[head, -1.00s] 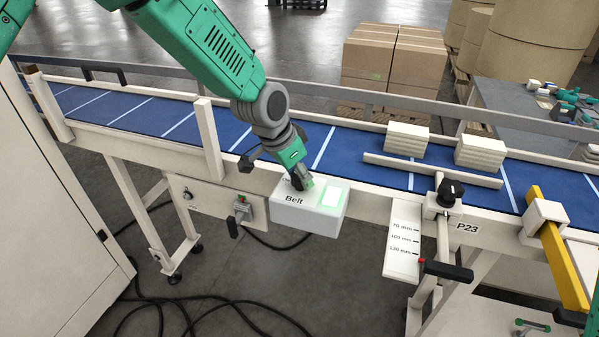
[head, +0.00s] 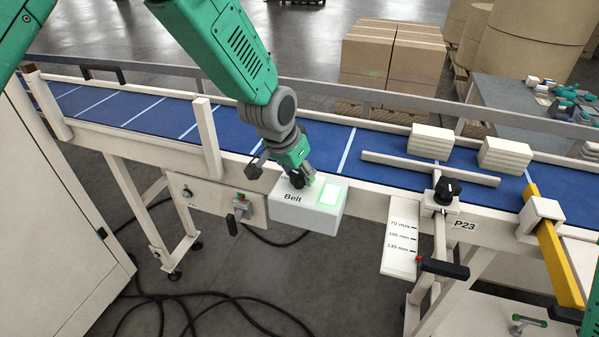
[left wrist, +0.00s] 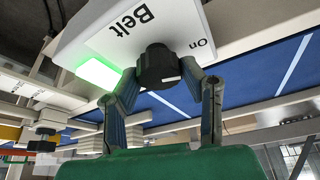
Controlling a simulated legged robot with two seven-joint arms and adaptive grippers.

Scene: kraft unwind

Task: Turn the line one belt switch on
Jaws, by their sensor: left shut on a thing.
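The white box marked "Belt" (head: 318,218) hangs on the front of the conveyor. A green lamp (head: 328,195) on it is lit; the lamp also glows in the left wrist view (left wrist: 98,72). My left gripper (head: 300,180) is at the box's left part. In the left wrist view its two fingers (left wrist: 160,88) are shut on the black rotary knob (left wrist: 157,66) from both sides. The word "On" is printed beside the knob. The fingers hide part of the knob, and I cannot tell exactly where it points.
The blue conveyor belt (head: 270,135) carries two stacks of flat pale pieces, one (head: 430,142) left of the other (head: 504,155). A black knob (head: 447,188) and yellow bar (head: 560,262) stand to the right.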

